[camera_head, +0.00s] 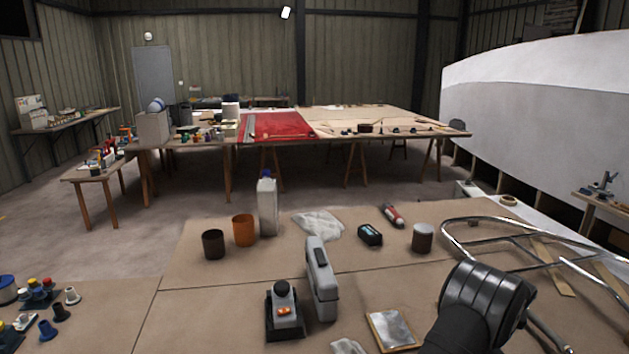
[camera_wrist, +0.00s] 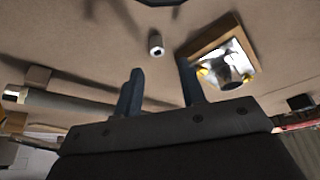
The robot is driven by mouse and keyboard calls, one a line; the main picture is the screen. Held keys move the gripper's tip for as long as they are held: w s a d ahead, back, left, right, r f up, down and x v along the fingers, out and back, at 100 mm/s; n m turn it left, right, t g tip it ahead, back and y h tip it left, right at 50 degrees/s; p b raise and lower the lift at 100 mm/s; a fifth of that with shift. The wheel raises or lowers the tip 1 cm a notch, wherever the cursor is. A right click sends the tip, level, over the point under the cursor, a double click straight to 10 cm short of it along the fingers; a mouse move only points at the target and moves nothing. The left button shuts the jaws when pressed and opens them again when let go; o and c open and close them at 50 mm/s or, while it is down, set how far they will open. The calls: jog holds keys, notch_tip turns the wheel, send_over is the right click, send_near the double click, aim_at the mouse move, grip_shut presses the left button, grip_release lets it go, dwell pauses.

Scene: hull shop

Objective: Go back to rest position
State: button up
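My gripper (camera_wrist: 160,90) shows in the wrist view with its two dark fingers apart and nothing held between them. In the head view a black, rounded part of my arm (camera_head: 490,295) stands at the lower right, over the near worktable (camera_head: 215,310). I cannot make out the fingers in the head view. In the wrist view the fingers stand out against a brown surface, and I cannot tell the gap to it.
A wood-framed shiny panel (camera_wrist: 206,44) and a small pale cylinder (camera_wrist: 155,42) lie beyond the fingers. A bent metal tube frame (camera_head: 480,222) lies right on the table. A grey case (camera_head: 320,280), white bottle (camera_head: 267,205) and brown jar (camera_head: 422,239) stand there.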

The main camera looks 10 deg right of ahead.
jog(key=shift+r, duration=0.5)
jog(key=shift+f, duration=0.1)
